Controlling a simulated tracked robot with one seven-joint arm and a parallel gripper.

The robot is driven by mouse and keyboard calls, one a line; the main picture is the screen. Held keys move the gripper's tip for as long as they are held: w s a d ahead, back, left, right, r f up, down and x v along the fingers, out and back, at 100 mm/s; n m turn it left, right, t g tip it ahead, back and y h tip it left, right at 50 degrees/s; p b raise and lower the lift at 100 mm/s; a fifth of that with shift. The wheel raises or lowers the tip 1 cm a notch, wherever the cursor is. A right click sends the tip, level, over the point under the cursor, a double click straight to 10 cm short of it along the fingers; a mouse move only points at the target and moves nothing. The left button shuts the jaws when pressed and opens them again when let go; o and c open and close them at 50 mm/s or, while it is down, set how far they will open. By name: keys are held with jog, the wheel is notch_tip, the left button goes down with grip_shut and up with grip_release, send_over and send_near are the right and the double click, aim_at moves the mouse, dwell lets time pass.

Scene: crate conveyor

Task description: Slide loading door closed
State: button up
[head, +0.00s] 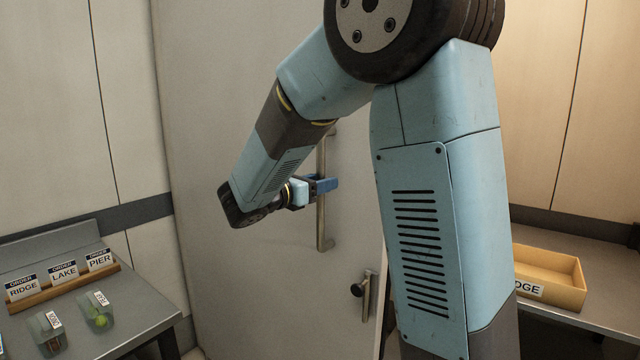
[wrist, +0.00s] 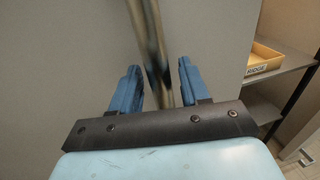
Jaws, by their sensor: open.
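The loading door (head: 215,130) is a large pale grey panel behind my arm in the head view; it also fills the left and middle of the wrist view (wrist: 60,60). A long vertical bar handle (head: 322,228) is mounted on it. In the wrist view the handle (wrist: 148,40) runs down between the two blue fingers. My gripper (head: 325,184) is open at the handle's mid-height, with a finger on each side and visible gaps. I see no clear contact. Part of the handle's upper half and the door's right side are hidden behind my arm.
A lever handle (head: 365,290) sits low, right of the bar. At left, a grey table (head: 150,300) holds order cards (head: 64,273) and two small clear containers (head: 98,312). At right, a yellow tray (head: 550,270) labelled RIDGE, partly hidden, stands on a shelf (head: 610,305).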

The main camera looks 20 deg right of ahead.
grip_shut()
dwell(0.5)
